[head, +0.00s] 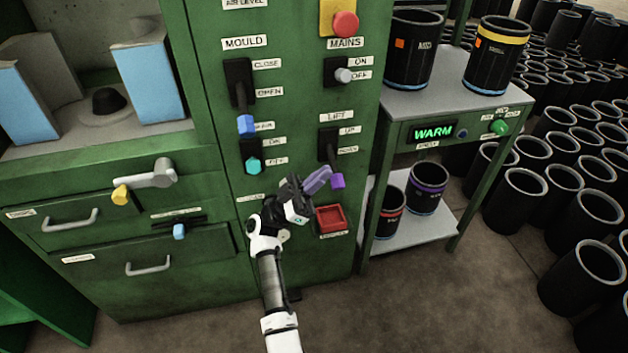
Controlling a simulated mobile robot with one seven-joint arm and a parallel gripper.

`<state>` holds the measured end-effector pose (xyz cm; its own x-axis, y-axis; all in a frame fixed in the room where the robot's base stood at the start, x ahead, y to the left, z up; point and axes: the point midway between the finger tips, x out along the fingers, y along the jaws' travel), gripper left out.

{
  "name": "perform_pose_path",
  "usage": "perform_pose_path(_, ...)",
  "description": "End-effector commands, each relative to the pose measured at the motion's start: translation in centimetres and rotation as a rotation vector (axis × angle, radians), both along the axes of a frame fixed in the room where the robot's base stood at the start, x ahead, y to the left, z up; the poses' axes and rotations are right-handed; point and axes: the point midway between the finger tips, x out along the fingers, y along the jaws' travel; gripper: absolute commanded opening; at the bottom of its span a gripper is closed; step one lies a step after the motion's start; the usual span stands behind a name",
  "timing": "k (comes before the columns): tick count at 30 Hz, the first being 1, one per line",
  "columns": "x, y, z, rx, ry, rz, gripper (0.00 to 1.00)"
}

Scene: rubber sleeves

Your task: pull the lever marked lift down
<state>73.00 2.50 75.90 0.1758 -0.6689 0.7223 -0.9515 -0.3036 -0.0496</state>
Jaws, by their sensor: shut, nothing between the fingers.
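The lift lever has a black slotted plate (329,143) on the green cabinet front, under a LIFT label, with two small labels at its right. Its purple knob (337,181) shows below the plate, at the end of a dark stem. I cannot tell from this view how far the lever is down. My gripper (321,178) is shut and empty. Its purplish fingers point up and right, and their tips are just left of the knob. I cannot tell whether they touch it. The fingers hide part of the panel below the plate.
A red square tray or button (331,219) sits below the knob. The mould lever's blue knob (246,125), a teal knob (253,166) and the mains switch (342,75) are nearby. A grey-topped stand (440,98) with black sleeves is close on the right.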

Motion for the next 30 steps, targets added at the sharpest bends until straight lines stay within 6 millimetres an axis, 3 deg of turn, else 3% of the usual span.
perform_pose_path(2, 0.2, -0.4, 0.7, 0.0, -0.001, -0.002, 0.0)
perform_pose_path(7, 0.9, 3.1, -2.7, -0.001, 0.001, 0.003, 0.0)
perform_pose_path(15, 1.4, 6.6, -5.4, 0.0, 0.0, 0.001, 0.0)
perform_pose_path(30, 1.5, 7.4, -5.9, 0.0, 0.0, 0.0, 0.0)
